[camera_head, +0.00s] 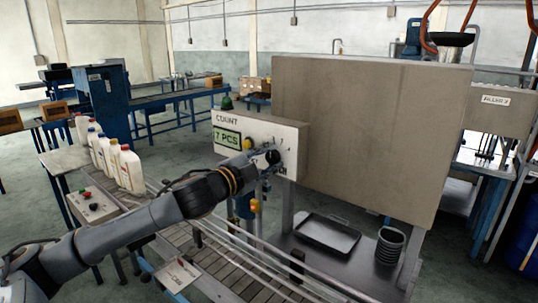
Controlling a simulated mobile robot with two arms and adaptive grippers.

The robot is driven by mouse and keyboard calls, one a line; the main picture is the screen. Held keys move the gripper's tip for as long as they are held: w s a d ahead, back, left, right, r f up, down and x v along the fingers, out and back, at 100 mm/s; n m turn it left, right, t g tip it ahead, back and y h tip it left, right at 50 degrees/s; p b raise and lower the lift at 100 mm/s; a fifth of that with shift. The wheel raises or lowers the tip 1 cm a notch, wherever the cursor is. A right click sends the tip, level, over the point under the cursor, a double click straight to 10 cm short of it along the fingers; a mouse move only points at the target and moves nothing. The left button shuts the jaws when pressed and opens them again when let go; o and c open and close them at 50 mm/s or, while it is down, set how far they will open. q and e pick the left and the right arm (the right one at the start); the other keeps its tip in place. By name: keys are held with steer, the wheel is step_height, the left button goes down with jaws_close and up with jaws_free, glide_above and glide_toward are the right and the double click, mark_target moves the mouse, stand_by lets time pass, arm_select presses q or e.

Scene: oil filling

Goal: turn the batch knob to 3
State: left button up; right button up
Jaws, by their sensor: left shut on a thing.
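The batch knob (272,157) is dark and sits on the right part of the white control panel's (228,124) face, with small marks around it. My left arm reaches in from the lower left, and my left gripper (262,160) is at the knob, shut on it. The gripper partly covers the knob, and I cannot read which mark it points to. The panel's green display reads "7 PCS" (228,138) under the word COUNT. My right gripper is not in view.
A large grey-brown cabinet (375,135) stands right of the panel. Below are a slatted conveyor (213,262), a dark tray (327,234) and a black ribbed cylinder (390,245). Several white bottles (130,170) stand in a row at the left. A small button box (93,205) is near them.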

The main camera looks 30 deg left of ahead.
arm_select(q)
steer(key=shift+m+p, duration=0.45)
steer(key=shift+m, duration=0.95)
steer(key=shift+f, duration=0.1)
steer(key=o, duration=1.1)
